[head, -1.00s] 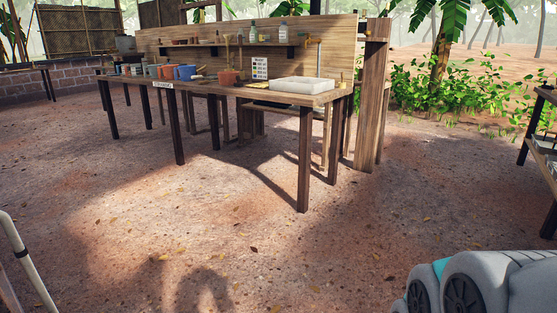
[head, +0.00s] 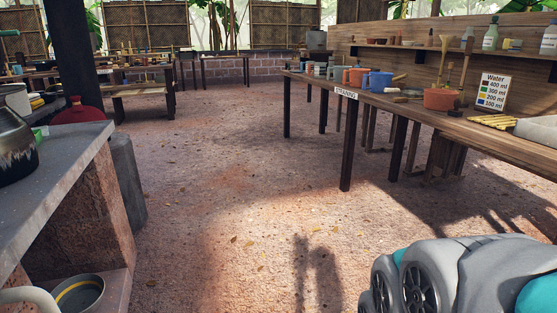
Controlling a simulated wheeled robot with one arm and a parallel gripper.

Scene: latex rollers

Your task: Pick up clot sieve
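I cannot make out a clot sieve for certain in the head view. The long wooden table (head: 497,141) on the right carries a sign (head: 346,94) that seems to read "STRAINING". On it stand a blue jug (head: 378,82), an orange jug (head: 356,76), several smaller cups and a terracotta pot (head: 441,98) with sticks or handles rising from it. Small items lie between the jugs and the pot, too small to identify. My gripper is out of view; only a grey and teal part of my own body shows at the lower right.
A stone counter (head: 66,154) stands close on the left, with a dark pot and a red rounded vessel (head: 81,116) near it. A grey bowl (head: 78,293) sits low beneath. Bare ground (head: 230,190) lies open between counter and table. More tables stand at the back.

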